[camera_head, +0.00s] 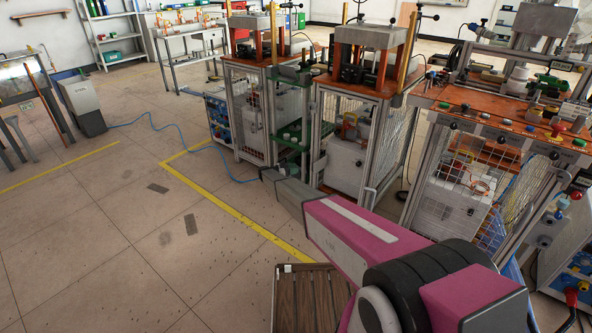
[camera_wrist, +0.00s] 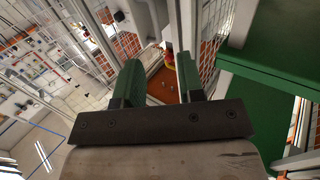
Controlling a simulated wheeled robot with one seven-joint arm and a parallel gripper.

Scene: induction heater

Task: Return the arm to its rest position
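My arm reaches forward from the lower right of the head view, low in front of the caged machines. My gripper (camera_wrist: 160,82) shows two green fingers set apart with nothing between them in the wrist view. In the head view the end of my arm, with the gripper (camera_head: 266,174), is near the green shelves (camera_head: 290,135) between two machine frames. The fingertips are too small there to tell their state. In the wrist view a green shelf panel (camera_wrist: 275,60) lies close to the right of the fingers.
Caged machines with orange tops stand at the centre (camera_head: 350,150) and right (camera_head: 470,185). A wooden slatted pallet (camera_head: 310,298) lies below my arm. A blue hose (camera_head: 180,128) crosses the floor to a grey box (camera_head: 82,104). The floor at left is open.

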